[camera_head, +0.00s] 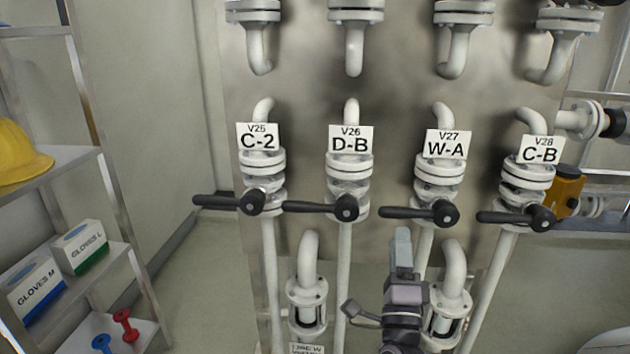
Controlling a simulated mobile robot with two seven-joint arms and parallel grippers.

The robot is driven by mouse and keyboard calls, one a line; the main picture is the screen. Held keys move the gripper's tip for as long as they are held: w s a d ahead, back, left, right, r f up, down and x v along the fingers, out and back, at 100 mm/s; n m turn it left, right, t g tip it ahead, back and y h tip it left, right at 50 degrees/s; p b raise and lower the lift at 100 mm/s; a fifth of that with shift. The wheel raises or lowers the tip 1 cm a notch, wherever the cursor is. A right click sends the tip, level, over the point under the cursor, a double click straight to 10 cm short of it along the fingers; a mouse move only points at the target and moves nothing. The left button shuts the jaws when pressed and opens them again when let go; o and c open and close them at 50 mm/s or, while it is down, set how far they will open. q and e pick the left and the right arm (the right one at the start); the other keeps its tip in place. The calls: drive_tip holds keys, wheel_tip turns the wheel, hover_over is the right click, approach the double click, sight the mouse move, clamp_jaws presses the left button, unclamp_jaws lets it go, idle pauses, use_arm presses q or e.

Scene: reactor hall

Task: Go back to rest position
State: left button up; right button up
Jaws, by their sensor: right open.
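My right gripper (402,250) comes up from the bottom, right of centre, its fingers pointing up the picture. It is open with nothing seen in it, and its tip shows below the handle of valve V27. Whether it touches anything behind it is hard to tell; it appears apart from the handle. My left gripper is not in view. Black lever handles sit on valves V25 (264,162), V26 (348,165), V27 (442,170) and V28 (528,176). All the levers lie roughly horizontal, pointing left.
A metal shelf (100,158) at left holds a yellow helmet (20,156), glove boxes (80,246) and red (124,326) and blue (102,344) items. Lower pipe fittings (307,295) stand close beside my right gripper. Open floor (205,280) lies between shelf and panel.

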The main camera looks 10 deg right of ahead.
drive_tip(key=s+a+f+n+g+y, duration=0.2)
drive_tip(key=s+f+n+g+y, duration=0.4)
drive_tip(key=s+f+n, duration=0.65)
drive_tip(key=s+a+f+n+g+y, duration=0.3)
drive_tip(key=s+f+n+g, duration=0.5)
drive_tip(key=s+f+n, duration=0.45)
wheel_tip(320, 180, up, 10)
drive_tip(key=s+d+m+p, duration=0.1)
drive_tip(key=p, duration=1.2)
drive_tip(key=shift+s+d+r+t, duration=0.15)
drive_tip(key=shift+s+d+t, duration=0.05)
drive_tip(key=shift+d+t, duration=0.1)
